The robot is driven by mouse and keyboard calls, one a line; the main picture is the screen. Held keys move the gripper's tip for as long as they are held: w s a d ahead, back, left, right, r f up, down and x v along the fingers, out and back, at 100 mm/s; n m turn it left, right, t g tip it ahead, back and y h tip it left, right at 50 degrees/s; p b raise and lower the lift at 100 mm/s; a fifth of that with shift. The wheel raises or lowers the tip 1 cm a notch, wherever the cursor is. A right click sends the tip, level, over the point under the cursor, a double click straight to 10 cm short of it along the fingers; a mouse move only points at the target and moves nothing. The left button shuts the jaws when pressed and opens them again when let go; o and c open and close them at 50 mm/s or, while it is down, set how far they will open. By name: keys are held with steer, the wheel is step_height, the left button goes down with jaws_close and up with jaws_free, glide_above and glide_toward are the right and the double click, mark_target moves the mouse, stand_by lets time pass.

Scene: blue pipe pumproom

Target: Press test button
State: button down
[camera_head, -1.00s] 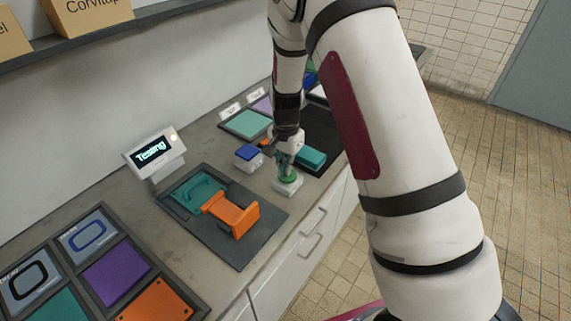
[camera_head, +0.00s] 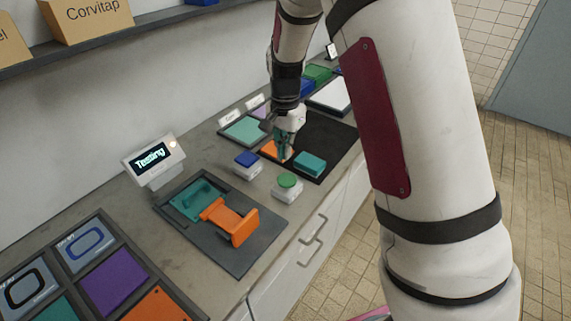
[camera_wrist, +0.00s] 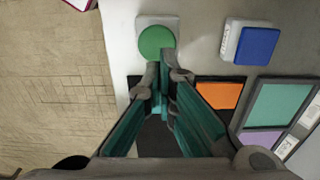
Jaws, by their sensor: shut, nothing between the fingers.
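A round green button (camera_head: 287,180) on a white base stands on the counter, and it also shows in the wrist view (camera_wrist: 157,42). A square blue button (camera_head: 246,158) on a white base is to its left in the head view and also shows in the wrist view (camera_wrist: 257,46). I cannot tell from labels which button is the test one.
A dark fixture plate (camera_head: 240,262) holds a teal part (camera_head: 198,200) and an orange clamp-like part (camera_head: 232,220). A teal block (camera_head: 310,162) lies on the dark mat (camera_head: 325,133). A tray of coloured tiles (camera_head: 115,280) is at the near left. Cartons sit on the shelf.

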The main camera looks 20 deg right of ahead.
steer(key=shift+r, duration=1.1)
steer(key=s+r+n+t, duration=0.1)
steer(key=s+r+n, duration=0.1)
steer(key=s+r, duration=0.6)
steer(key=s+r+n+t, duration=0.2)
steer(key=s+r+n, duration=0.2)
steer(key=s, duration=0.6)
steer(key=s+r+n+t, duration=0.2)
steer(key=s+r+n, duration=0.2)
steer(key=s+r, duration=0.3)
steer(key=s, duration=0.3)
steer(key=shift+s+d+r+n, duration=0.15)
steer(key=shift+d+r+n, duration=0.1)
steer(key=shift+d+n, duration=0.15)
